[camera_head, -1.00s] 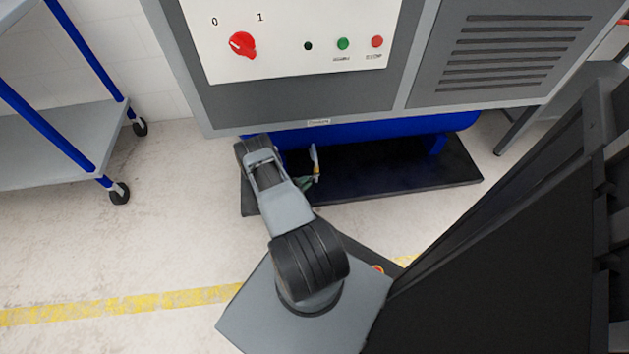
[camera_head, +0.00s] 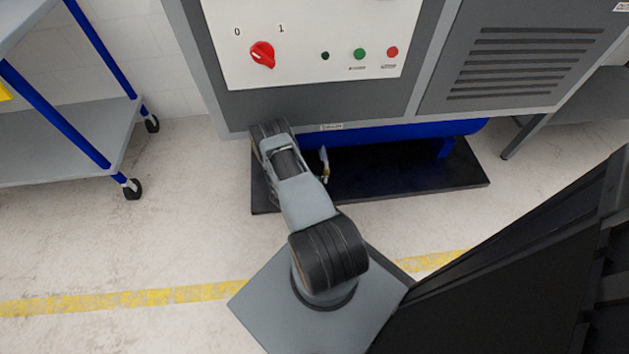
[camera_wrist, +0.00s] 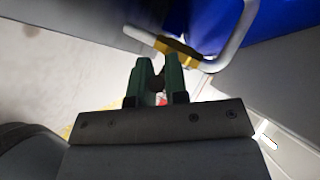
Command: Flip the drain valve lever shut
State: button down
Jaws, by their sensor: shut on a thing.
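My gripper's green fingers (camera_wrist: 157,80) show in the wrist view, closed on a small dark and reddish piece (camera_wrist: 160,97) between them. It appears to be the drain valve lever, mostly hidden by the fingers. Just beyond the fingertips is a yellow fitting (camera_wrist: 178,47) on a curved pale grey pipe (camera_wrist: 236,40). In the head view, the fitting with a pale upright part (camera_head: 324,164) shows just right of my arm, below the machine. My gripper is hidden behind my arm there.
A blue tank (camera_head: 400,131) sits under the grey machine, above a black base plate (camera_head: 420,180). The control panel (camera_head: 310,30) with a red knob (camera_head: 262,54) is above. A blue-legged cart (camera_head: 75,140) stands left. The floor between is clear.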

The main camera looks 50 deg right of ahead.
jog(key=c, duration=1.1)
grip_release()
jog(key=shift+p+v, duration=1.9)
jog(key=shift+v, duration=5)
